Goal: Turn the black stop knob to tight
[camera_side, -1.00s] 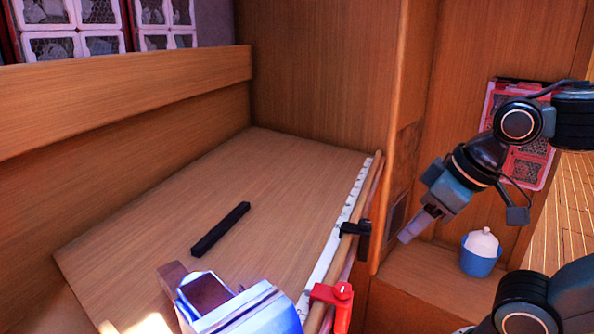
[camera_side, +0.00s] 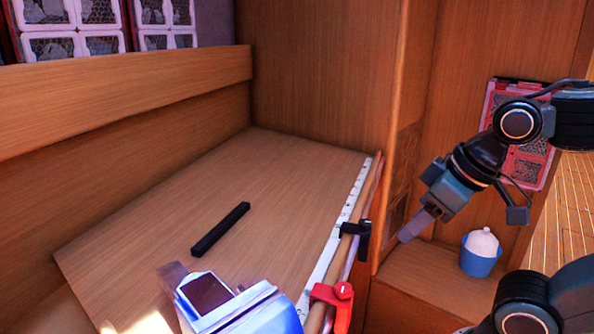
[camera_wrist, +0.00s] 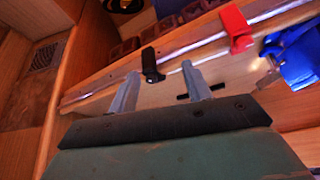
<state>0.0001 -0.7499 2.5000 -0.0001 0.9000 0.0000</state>
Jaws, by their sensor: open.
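The black stop (camera_side: 356,229) sits clamped on the rail along the board's right edge, with its dark knob (camera_side: 364,242) on the right side. Its exact turn position is too small to read. My gripper (camera_side: 408,235) is to the right of the stop, apart from it, with its fingers pointing down and left. In the wrist view my gripper (camera_wrist: 160,70) is open and empty. There the black stop (camera_wrist: 150,65) appears between the two fingertips, beyond them.
A red stop (camera_side: 333,300) is on the same rail, nearer the camera, beside a blue device (camera_side: 240,308). A black bar (camera_side: 220,230) lies on the wooden board (camera_side: 280,180). A wooden upright stands behind the rail. A blue pot (camera_side: 480,258) with a white top stands at the right.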

